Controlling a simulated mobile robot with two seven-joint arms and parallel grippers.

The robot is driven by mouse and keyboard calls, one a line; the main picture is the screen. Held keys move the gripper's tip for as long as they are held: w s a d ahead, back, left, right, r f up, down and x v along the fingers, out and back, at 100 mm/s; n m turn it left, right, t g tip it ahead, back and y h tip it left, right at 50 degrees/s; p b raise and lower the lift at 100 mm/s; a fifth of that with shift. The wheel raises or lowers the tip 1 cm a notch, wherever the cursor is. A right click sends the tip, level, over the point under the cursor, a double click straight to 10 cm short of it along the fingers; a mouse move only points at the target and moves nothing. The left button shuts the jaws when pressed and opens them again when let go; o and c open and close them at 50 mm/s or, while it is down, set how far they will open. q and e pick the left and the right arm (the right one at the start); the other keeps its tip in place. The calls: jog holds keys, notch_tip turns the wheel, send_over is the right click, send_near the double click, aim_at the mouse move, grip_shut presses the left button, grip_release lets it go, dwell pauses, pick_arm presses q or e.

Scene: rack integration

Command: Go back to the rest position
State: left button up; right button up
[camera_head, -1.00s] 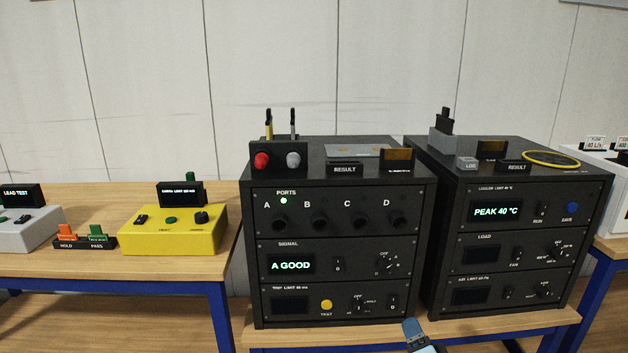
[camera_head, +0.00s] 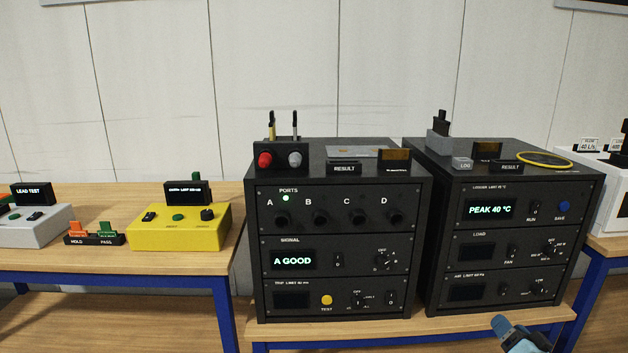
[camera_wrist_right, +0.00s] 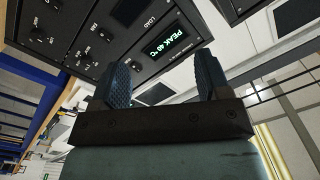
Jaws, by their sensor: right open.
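My right gripper (camera_head: 502,327) shows at the bottom edge of the head view, in front of the lower right of the racks, apart from them. In the right wrist view its two dark ribbed fingers (camera_wrist_right: 163,84) stand apart with nothing between them, so it is open and empty. Behind them the right rack's lit display (camera_wrist_right: 166,42) reads PEAK 40 °C. My left gripper is not in view.
The left black rack (camera_head: 340,230) shows A GOOD, with port A's light green. The right black rack (camera_head: 515,240) stands beside it. A yellow tester (camera_head: 180,235) and a grey tester (camera_head: 38,228) sit on the left bench. A yellow ring (camera_head: 545,159) lies on the right rack.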

jog(key=d+r+n, duration=0.1)
jog(key=d+r, duration=0.2)
jog(key=d, duration=0.2)
jog(key=s+a+f+n+g+y, duration=0.1)
jog(key=s+a+f+n+g, duration=0.25)
jog(key=s+a+f, duration=0.35)
jog(key=s+a+f+n+g+y, duration=0.15)
jog(key=s+a+f+n, duration=0.25)
jog(key=s+f, duration=0.45)
jog(key=s+a+f+n+g, duration=0.2)
jog(key=s+a, duration=0.2)
jog(key=s, duration=0.5)
jog(key=s+a+f+n+g, duration=0.2)
jog(key=s+a+f+n, duration=0.15)
jog(key=s, duration=0.55)
jog(key=w+a+r+m+t, duration=0.15)
jog(key=a+m, duration=0.45)
jog(key=a, duration=0.7)
pick_arm(q)
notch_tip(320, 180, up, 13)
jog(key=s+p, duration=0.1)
jog(key=p, duration=1.5)
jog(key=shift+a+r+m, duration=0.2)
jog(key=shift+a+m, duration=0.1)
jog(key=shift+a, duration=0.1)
pick_arm(e)
notch_tip(320, 180, up, 15)
jog(key=shift+s+d+n, duration=0.4)
jog(key=shift+s, duration=0.05)
